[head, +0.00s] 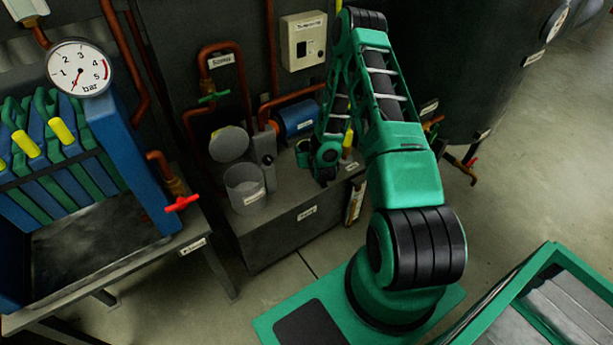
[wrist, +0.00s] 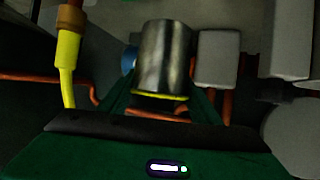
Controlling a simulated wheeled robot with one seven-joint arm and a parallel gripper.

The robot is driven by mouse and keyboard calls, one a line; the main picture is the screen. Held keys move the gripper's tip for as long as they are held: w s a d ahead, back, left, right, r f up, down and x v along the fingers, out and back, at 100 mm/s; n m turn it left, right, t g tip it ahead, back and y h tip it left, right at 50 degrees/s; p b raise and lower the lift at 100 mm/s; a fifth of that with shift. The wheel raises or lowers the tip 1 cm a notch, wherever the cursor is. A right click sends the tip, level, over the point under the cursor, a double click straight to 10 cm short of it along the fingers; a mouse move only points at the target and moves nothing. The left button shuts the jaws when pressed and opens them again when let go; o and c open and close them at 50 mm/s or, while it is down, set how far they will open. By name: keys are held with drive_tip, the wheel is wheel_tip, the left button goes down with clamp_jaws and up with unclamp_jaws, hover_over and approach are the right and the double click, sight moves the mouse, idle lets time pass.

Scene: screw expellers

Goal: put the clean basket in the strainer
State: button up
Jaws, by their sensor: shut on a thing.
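In the wrist view a shiny metal cylinder with a yellow edge, the clean basket (wrist: 165,55), sits between the green fingers of my gripper (wrist: 160,103). My gripper is shut on it. In the head view my gripper (head: 324,166) hangs over the right part of a grey bench, and the basket cannot be made out there. The strainer (head: 245,188) is a grey open-topped cylinder on the left of that bench, to the left of my gripper. Its round lid (head: 229,144) stands raised behind it. The strainer's inside is hard to see.
A pipe with a green valve handle (head: 213,97) rises behind the strainer. A blue filter press (head: 130,155) stands at left, a green-framed bin (head: 545,300) at lower right.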

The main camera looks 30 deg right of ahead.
drive_tip(key=f, duration=0.5)
drive_tip(key=shift+s+d+f, duration=0.1)
drive_tip(key=shift+d, duration=0.15)
drive_tip(key=shift+f, duration=2.6)
drive_tip(key=shift+f, duration=0.15)
drive_tip(key=o, duration=1.1)
